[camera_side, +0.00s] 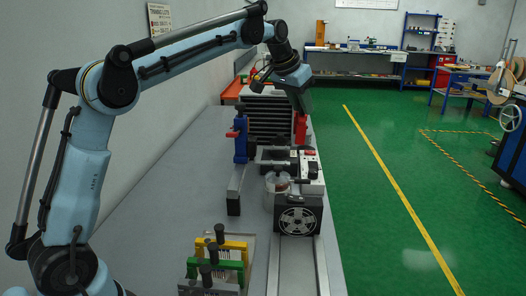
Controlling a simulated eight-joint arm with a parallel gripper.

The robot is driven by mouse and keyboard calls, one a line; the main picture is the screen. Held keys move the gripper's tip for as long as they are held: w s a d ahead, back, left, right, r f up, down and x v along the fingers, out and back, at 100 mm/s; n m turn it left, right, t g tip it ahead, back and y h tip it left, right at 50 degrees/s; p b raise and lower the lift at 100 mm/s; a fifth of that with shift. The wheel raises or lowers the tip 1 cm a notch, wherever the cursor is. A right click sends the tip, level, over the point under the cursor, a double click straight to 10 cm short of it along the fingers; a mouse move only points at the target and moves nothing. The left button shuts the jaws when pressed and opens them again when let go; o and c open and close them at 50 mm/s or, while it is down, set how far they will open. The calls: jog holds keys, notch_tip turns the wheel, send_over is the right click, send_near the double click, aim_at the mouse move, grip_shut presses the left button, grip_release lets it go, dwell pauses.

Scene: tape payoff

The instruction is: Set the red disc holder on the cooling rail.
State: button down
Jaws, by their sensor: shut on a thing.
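My gripper (301,107) points down beyond the machine in the middle of the bench. Its fingertips are small and hard to make out. A red piece (301,128), which looks like the red disc holder, is directly below it, in its grip. The lower part of the red piece is partly hidden behind the machine. I cannot tell for certain which part is the cooling rail; a black ribbed stack (268,120) stands just left of the red piece.
A yellow holder (234,246) and a green holder (229,265) with black knobs stand in a tray at the front. A blue upright (240,143) stands left of the machine (300,217). A metal track (290,268) runs toward the front. The left of the bench (165,205) is clear.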

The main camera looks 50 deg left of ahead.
jog(key=s+d+f+m+g+h, duration=0.6)
jog(key=s+d+f+m, duration=0.7)
jog(key=s+d+m, duration=0.4)
jog(key=shift+m+g, duration=0.3)
jog(key=shift+a+f, duration=0.15)
jog(key=shift+f, duration=1.35)
jog(key=shift+a+f, duration=0.15)
jog(key=shift+f, duration=1.3)
jog(key=shift+f, duration=0.4)
jog(key=shift+c, duration=1.2)
grip_release()
jog(key=shift+r, duration=0.1)
notch_tip(320, 180, up, 7)
jog(key=shift+s, duration=0.1)
